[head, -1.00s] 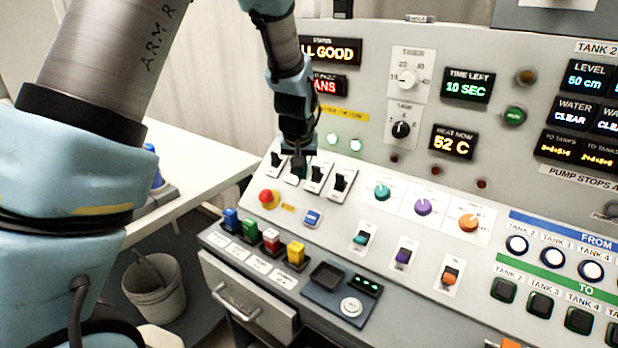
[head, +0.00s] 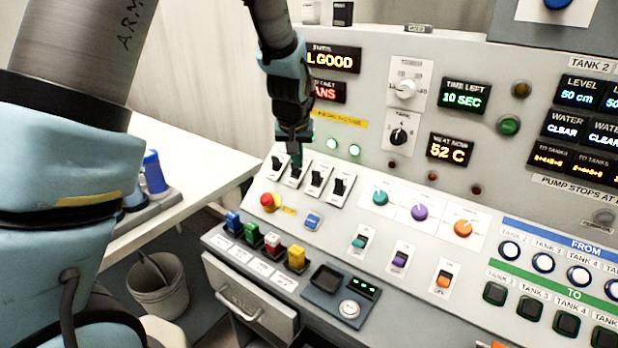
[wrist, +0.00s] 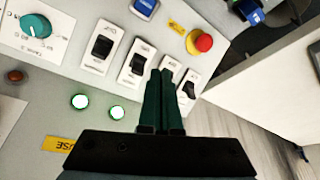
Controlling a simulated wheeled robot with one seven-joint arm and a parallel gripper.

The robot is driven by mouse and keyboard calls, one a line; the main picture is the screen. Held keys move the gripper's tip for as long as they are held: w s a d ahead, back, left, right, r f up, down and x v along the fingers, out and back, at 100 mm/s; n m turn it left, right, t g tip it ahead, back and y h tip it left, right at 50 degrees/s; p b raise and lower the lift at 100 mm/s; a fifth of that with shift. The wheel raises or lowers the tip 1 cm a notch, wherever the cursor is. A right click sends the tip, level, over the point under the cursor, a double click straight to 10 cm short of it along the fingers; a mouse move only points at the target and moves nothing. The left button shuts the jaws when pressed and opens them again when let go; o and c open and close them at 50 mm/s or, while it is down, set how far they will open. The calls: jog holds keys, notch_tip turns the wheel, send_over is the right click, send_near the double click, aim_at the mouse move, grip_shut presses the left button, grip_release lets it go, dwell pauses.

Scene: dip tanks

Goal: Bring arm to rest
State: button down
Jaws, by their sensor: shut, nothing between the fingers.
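My gripper (head: 297,160) is shut and empty, its dark green fingers pointing down just over the row of black rocker switches on the sloping panel. In the wrist view the closed fingers (wrist: 163,100) lie in front of the switches and partly hide one of them. A black switch (head: 318,179) shows clear to the right of the fingers in the head view. I cannot tell whether the fingertips touch the panel. My arm comes down from the top of the head view.
A red emergency button (head: 268,201) on a yellow base sits below the switches. Coloured knobs, such as a teal one (head: 380,197), are to the right. A white table (head: 185,185) and a bucket (head: 160,285) stand at the left. The lit displays rise behind.

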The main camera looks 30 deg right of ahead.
jog(key=shift+a+r, duration=0.15)
jog(key=shift+r, duration=0.4)
jog(key=a+r+n+g+y, duration=0.1)
jog(key=a+r+n, duration=0.1)
jog(key=a, duration=1.5)
jog(key=s+a+n, duration=0.1)
jog(key=s+a, duration=0.3)
jog(key=a, duration=0.4)
jog(key=s+a+n+g+y, duration=0.1)
jog(key=s+a+n, duration=0.1)
jog(key=s+a, duration=0.3)
jog(key=a, duration=0.4)
jog(key=shift+s+a+r, duration=0.15)
jog(key=shift+s+r, duration=0.05)
jog(key=shift+s, duration=0.05)
